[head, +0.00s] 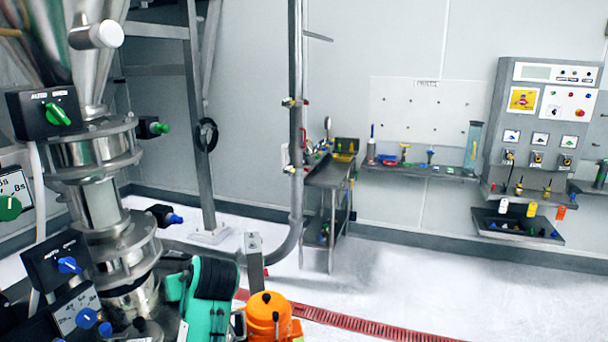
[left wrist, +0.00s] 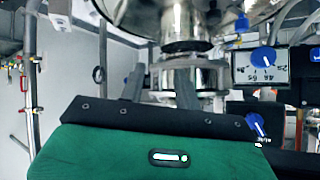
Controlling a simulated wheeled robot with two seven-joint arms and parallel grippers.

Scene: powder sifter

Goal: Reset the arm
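My left gripper (left wrist: 160,75) shows in the left wrist view as two grey fingers standing apart, with nothing seen between them. They rise from a black and green housing in front of the steel lower part of the sifter. In the head view a green and black body (head: 207,298), which looks like my left gripper's housing, is low in the picture, just right of the steel sifter column (head: 97,205). Its fingertips cannot be made out there. I cannot make out my right gripper in either view.
Control boxes with green (head: 57,116) and blue (head: 69,265) knobs crowd the sifter's left side. An orange body (head: 268,318) of unclear kind is close right of the green one. A steel table (head: 330,175) and wall panel (head: 541,125) stand farther back. The white floor at right is clear.

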